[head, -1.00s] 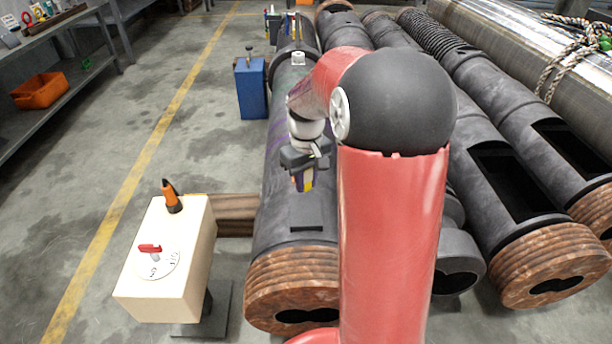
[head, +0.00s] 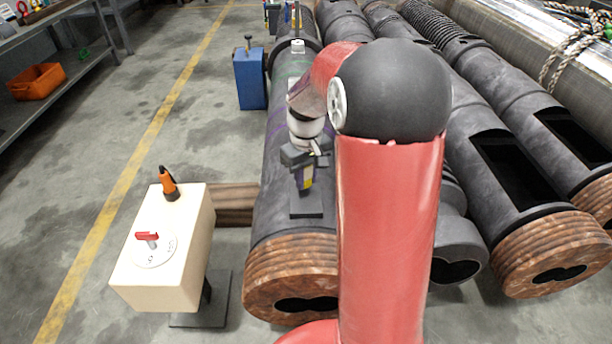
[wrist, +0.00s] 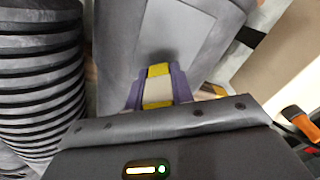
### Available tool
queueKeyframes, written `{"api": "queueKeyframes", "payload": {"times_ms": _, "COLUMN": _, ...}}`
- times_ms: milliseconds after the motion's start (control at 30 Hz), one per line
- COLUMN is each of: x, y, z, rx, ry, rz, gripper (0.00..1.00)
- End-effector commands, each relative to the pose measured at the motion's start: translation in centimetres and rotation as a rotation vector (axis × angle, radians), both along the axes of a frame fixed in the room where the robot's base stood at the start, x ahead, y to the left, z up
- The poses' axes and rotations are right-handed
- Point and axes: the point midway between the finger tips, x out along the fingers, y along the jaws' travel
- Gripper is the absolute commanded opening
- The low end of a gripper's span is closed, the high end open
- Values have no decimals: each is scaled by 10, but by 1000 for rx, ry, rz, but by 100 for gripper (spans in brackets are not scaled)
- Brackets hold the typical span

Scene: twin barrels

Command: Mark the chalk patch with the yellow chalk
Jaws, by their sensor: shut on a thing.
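My gripper (head: 305,187) is shut on the yellow chalk (wrist: 158,71), which shows between its purple fingers in the wrist view. A pale band crosses the middle of the chalk. The chalk patch looks to be the flat grey rectangle (head: 306,207) on top of the dark barrel near its front end. In the wrist view the patch (wrist: 178,38) lies just beyond the chalk's tip, with a dark smudge or shadow beside the tip. The gripper points down over the patch. I cannot tell whether the chalk touches it.
A cream box (head: 186,225) with a red-handled dial and an orange tool (head: 168,184) stands left of the barrel. A blue box (head: 250,79) stands farther back. More dark barrels (head: 510,180) lie to the right. The floor at left is open.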

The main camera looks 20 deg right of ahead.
Motion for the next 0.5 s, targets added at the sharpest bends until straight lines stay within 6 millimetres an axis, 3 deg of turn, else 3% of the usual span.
{"api": "queueKeyframes", "payload": {"times_ms": 500, "x": 0, "y": 0, "z": -7, "rx": 0, "ry": 0, "rz": 0, "gripper": 0}}
